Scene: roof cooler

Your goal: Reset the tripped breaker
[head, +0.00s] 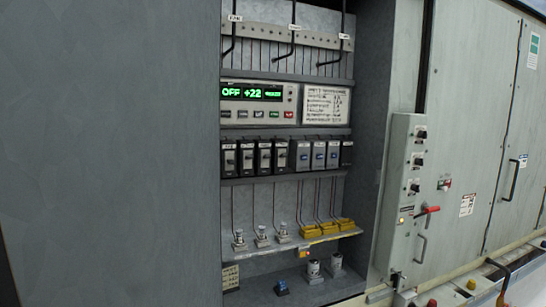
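An open cabinet holds a row of several breakers. On the left of the row are black breakers (247,157) with pale toggles. Further right are grey-fronted breakers (318,155) with blue toggles, and a black breaker (347,154) stands at the right end. The toggles are too small to tell which one is tripped. Above the row, a control panel (258,103) has a green display reading "OFF +22". A white label card (326,105) with small writing is to its right. My gripper is not in view.
Below the breakers are a shelf (268,249) with metal posts and yellow blocks (323,229), and a blue item (281,288) on the cabinet floor. A grey switch box (401,190) with a red lever (427,210) protrudes right. A plain grey panel (110,150) fills the left.

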